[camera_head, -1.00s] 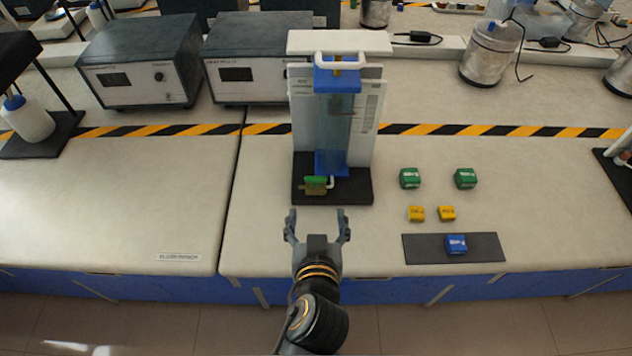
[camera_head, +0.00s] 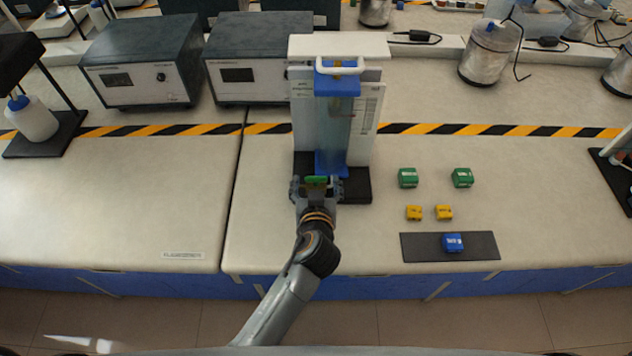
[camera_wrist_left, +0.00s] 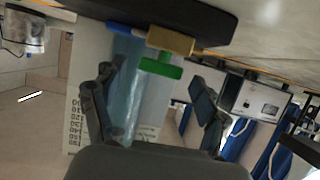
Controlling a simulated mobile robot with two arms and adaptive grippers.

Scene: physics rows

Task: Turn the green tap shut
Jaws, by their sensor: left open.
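The green tap handle (camera_head: 316,181) is at the foot of the clear column (camera_head: 338,130) on its black base (camera_head: 357,186). My left gripper (camera_head: 317,184) is open, with one finger on each side of the tap in the head view. In the left wrist view the green handle (camera_wrist_left: 160,67) sits below a brass body (camera_wrist_left: 170,40), between and beyond the open fingers (camera_wrist_left: 155,95). I cannot tell whether any finger touches it. My right gripper is not in view.
Two green blocks (camera_head: 408,178), two yellow blocks (camera_head: 414,212) and a blue block (camera_head: 453,242) on a dark mat (camera_head: 420,247) lie to the right. Two grey instruments (camera_head: 143,62) stand behind left. The bench at left front (camera_head: 110,205) is clear.

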